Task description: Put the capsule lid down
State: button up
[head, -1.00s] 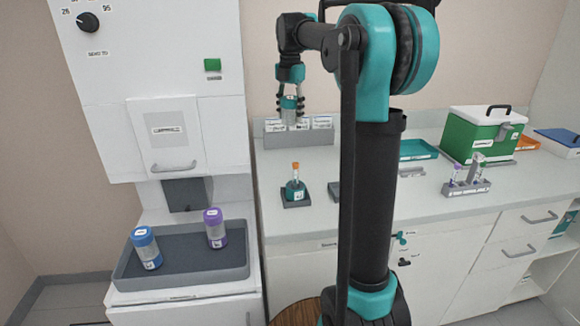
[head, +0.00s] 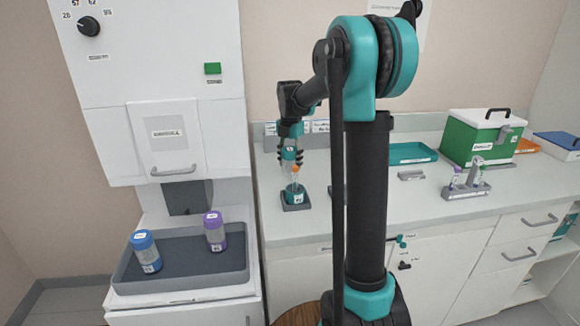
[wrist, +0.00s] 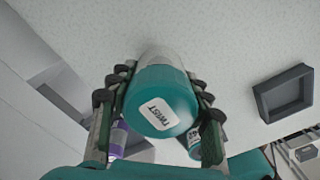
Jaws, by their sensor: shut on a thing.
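The capsule lid (wrist: 160,103) fills the middle of the wrist view, with a teal top labelled TWIST and a pale body pointing away. My gripper (wrist: 160,110) is shut on it, with a finger on each side. In the head view my gripper (head: 291,158) holds the lid (head: 290,153) just above an orange-capped tube (head: 295,172). That tube stands upright in a teal capsule base (head: 296,197) on a dark square holder (head: 297,207). The lid's lower edge and its exact gap to the tube are hard to tell.
An empty grey square holder (wrist: 285,92) lies to the right in the wrist view. A blue capsule (head: 146,252) and a purple capsule (head: 215,232) stand on the grey tray (head: 180,285) at left. A small tube rack (head: 466,190) and green box (head: 481,138) are at right.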

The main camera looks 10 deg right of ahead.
jog(key=shift+f, duration=0.95)
jog(key=shift+f, duration=0.15)
jog(key=o, duration=1.4)
notch_tip(320, 180, up, 12)
jog(key=shift+r, duration=0.2)
